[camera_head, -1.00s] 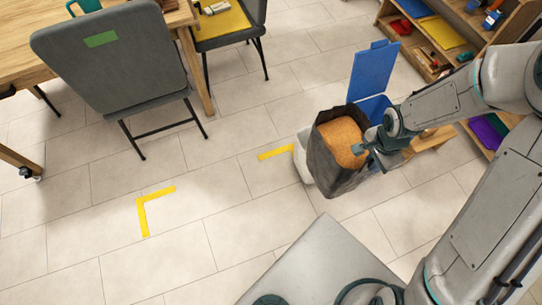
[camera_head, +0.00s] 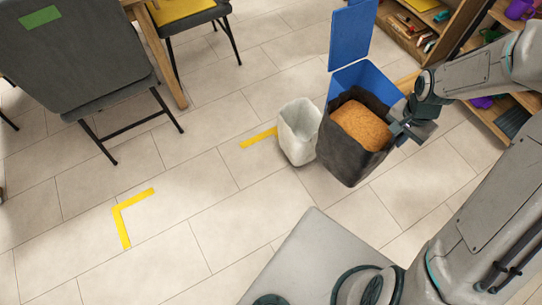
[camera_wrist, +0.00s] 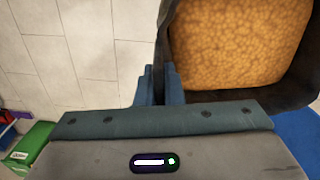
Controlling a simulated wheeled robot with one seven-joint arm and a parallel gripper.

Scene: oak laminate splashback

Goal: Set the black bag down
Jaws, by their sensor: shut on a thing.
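The black bag (camera_head: 343,160) is open at the top and full of orange-brown granular contents (camera_head: 362,125). My gripper (camera_head: 397,131) is shut on the bag's rim at its right side in the head view. The bag hangs nearly upright; I cannot tell whether its base touches the floor. In the wrist view my gripper (camera_wrist: 158,84) pinches the dark rim of the bag (camera_wrist: 166,30), with the contents to the right. The bag's underside is hidden.
A whitish bin (camera_head: 298,132) stands close left of the bag. A blue bin with its lid (camera_head: 351,32) raised is behind it. Yellow tape marks (camera_head: 122,222) lie on the tiled floor. A grey chair (camera_head: 65,60) is at left, shelves (camera_head: 450,40) at right. Floor between is clear.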

